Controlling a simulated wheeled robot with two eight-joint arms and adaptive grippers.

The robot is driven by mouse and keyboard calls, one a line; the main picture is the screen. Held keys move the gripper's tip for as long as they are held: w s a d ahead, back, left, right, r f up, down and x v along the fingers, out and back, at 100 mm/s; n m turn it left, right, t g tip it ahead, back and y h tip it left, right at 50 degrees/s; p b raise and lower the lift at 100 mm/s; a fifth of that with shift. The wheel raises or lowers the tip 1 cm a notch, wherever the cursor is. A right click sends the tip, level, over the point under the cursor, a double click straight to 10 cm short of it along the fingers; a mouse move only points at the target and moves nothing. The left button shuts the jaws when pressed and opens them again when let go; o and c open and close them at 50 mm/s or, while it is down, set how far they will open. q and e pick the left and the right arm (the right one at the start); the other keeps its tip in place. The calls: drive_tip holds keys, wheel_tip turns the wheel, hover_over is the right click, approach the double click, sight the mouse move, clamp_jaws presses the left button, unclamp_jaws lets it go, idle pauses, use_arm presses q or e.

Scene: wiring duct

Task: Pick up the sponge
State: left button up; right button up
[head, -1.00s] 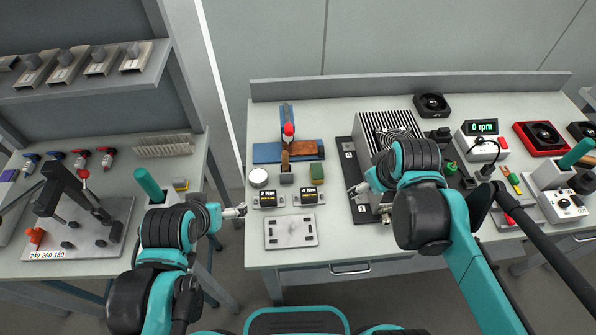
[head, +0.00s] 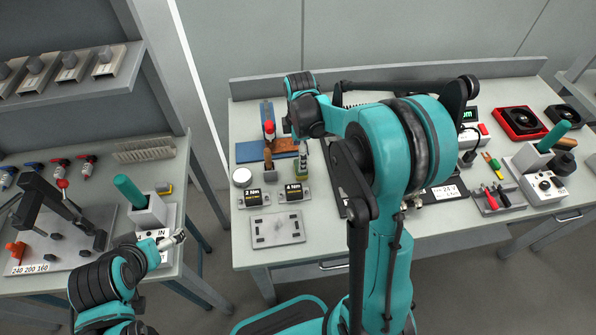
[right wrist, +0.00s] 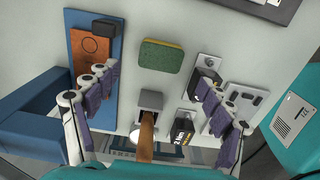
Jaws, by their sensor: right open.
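The sponge (right wrist: 161,57) is a green block with a yellowish edge, lying flat on the bench at the upper middle of the right wrist view. In the head view it is partly hidden (head: 301,171) beneath my right gripper (head: 302,150). In the right wrist view my right gripper (right wrist: 155,80) is open, its two fingers spread wide left and right. The sponge lies ahead of the fingertips, roughly centred between them, and nothing is held. My left gripper (head: 177,238) is over the left side bench, far from the sponge; its jaws are too small to read.
A grey holder with a wooden handle (right wrist: 147,125) stands close to the sponge. A blue board with a brown block (right wrist: 91,50) lies to its left. Labelled torque blocks (head: 291,192) and a grey plate (head: 277,230) are nearby. My right arm hides the bench middle.

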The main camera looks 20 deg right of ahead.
sight(303, 176)
drive_tip(key=f+b, duration=0.2)
drive_tip(key=f, duration=0.5)
drive_tip(key=shift+d+f+b, duration=0.1)
drive_tip(key=shift+d+b, duration=0.1)
drive_tip(key=shift+b, duration=0.15)
drive_tip(key=shift+s, duration=0.1)
drive_tip(key=c, duration=0.8)
